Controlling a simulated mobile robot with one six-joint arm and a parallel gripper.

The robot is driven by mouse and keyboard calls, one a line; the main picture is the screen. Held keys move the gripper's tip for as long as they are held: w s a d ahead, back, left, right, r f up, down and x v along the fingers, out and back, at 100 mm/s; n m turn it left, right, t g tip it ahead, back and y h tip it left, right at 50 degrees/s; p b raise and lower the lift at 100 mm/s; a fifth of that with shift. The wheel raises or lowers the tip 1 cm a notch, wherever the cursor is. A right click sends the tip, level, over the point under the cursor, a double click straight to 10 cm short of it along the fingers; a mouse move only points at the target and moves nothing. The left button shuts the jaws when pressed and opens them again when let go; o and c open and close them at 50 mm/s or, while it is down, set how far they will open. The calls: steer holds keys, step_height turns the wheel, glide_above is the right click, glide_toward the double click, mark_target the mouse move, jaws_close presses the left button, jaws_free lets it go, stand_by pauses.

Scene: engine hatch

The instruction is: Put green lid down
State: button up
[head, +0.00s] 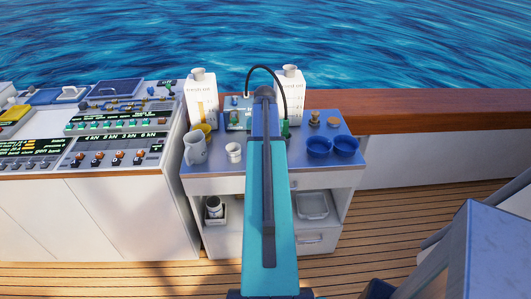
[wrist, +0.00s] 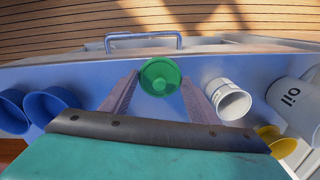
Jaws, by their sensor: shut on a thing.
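A round green lid (wrist: 160,78) sits between the two fingertips of my gripper (wrist: 160,84) in the wrist view. The fingers touch it at its left and right sides, so my gripper is shut on it. The lid is over the blue worktop (wrist: 75,75), near the edge with the handle; I cannot tell if it touches the surface. In the head view my arm hides the lid and my gripper.
In the wrist view a white cup (wrist: 228,99), an oil jug (wrist: 292,98) and a yellow cup (wrist: 276,140) stand right, blue bowls (wrist: 52,105) left. In the head view two white cartons (head: 201,105) stand at the back and a control console (head: 110,130) at left.

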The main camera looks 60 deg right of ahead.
steer(key=shift+w+d+f+p, duration=0.15)
steer(key=shift+w+d, duration=0.25)
steer(key=shift+d, duration=0.4)
steer(key=shift+w+d+p, duration=0.25)
steer(key=shift+w+d, duration=0.1)
steer(key=shift+d, duration=0.4)
steer(key=shift+f, duration=0.1)
steer(key=shift+f+p, duration=0.7)
steer(key=shift+f, duration=0.95)
steer(key=shift+f, duration=0.2)
steer(key=o, duration=1)
steer(key=shift+r, duration=0.1)
steer(key=shift+r+b, duration=1.6)
steer(key=shift+r, duration=4.5)
